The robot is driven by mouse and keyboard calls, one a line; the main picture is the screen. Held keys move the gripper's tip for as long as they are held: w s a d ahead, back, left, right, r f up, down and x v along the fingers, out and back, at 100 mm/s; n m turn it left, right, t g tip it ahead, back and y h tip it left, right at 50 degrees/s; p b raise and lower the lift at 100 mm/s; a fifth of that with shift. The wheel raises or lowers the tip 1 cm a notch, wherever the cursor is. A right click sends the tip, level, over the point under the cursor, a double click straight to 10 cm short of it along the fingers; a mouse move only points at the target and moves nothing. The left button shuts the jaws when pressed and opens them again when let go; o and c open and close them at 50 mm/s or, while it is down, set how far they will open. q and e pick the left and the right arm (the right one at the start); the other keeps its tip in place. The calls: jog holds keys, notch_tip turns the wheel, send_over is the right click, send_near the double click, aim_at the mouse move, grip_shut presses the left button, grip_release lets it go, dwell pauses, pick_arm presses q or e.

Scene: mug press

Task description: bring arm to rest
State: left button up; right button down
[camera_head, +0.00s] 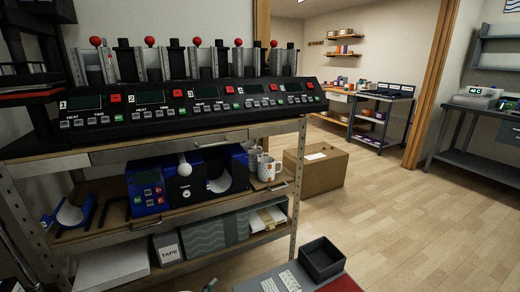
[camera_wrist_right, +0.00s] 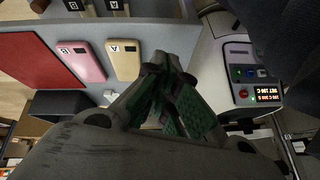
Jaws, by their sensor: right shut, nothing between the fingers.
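My right gripper (camera_wrist_right: 165,95) shows in the right wrist view with its dark fingers with green pads brought together. Nothing is between the fingertips. Below the fingers in that view is a grey surface (camera_wrist_right: 125,35) with a pink case (camera_wrist_right: 83,62) marked B and a tan case (camera_wrist_right: 123,60) marked A; the fingertips are near the tan case. I cannot tell the height between them. My left gripper is not in the head view. A blue mug press (camera_head: 148,190) stands on the rack's middle shelf, with white patterned mugs (camera_head: 267,168) to its right.
A row of heat presses (camera_head: 200,100) fills the rack's top. A cardboard box (camera_head: 317,168) stands on the floor behind it. A dark bin (camera_head: 322,260) and a red mat (camera_head: 340,286) are at the bottom. A control box (camera_wrist_right: 250,75) is right in the wrist view. The right floor is clear.

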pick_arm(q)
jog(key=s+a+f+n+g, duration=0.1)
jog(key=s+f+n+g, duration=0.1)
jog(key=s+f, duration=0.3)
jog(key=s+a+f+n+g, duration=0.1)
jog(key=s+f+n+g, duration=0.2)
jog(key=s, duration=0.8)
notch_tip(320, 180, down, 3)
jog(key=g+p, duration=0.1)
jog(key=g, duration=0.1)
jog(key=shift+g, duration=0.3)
pick_arm(e)
jog(key=shift+f, duration=0.1)
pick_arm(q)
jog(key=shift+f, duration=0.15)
pick_arm(e)
jog(key=shift+f, duration=0.1)
